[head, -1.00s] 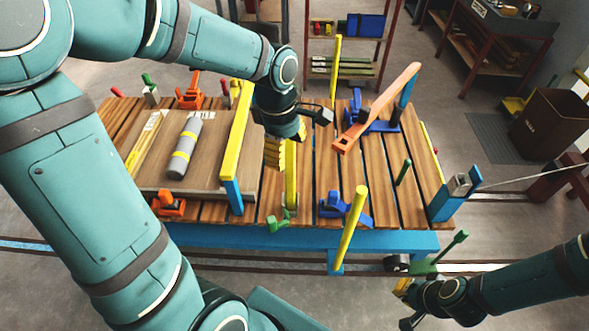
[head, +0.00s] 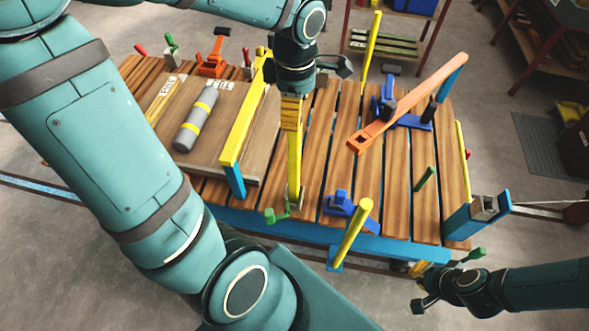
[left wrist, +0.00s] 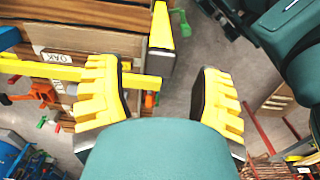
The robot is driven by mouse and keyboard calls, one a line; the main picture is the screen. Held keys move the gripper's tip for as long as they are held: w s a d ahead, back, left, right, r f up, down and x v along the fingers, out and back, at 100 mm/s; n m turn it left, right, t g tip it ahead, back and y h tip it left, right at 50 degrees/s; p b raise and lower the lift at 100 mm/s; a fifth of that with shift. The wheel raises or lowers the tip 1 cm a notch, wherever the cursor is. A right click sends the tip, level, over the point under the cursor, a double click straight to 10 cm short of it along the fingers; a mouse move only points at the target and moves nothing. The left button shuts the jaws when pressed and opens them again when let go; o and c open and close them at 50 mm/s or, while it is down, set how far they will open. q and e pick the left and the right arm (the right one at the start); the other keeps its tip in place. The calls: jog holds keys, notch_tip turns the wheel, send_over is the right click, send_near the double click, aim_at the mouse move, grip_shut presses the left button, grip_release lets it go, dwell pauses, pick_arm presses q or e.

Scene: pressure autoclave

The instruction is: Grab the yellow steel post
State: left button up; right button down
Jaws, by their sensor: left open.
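Several yellow posts stand at the cart: a round one at the front edge (head: 352,233), one at the back (head: 371,48), and a flat one (head: 293,165) in the middle. I cannot tell which one the task means. My left gripper (head: 291,118), with yellow stepped fingers, points down over the middle post and hides its upper part. In the left wrist view its fingers (left wrist: 165,98) are wide apart. A yellow bar (left wrist: 145,82) reaches in beside the left finger; contact is unclear. My right gripper (head: 428,302) hangs low beyond the cart's front right; its fingers are unclear.
A grey cylinder with yellow bands (head: 197,118) lies on a board. An orange lever (head: 410,103) slants above the slats at right. Blue clamps (head: 348,207) sit near the front. Slats between are bare.

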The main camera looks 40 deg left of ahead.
pick_arm(q)
notch_tip(320, 180, down, 6)
jog(key=b, duration=0.1)
jog(key=shift+f, duration=0.25)
jog(key=shift+s, duration=0.15)
grip_shut()
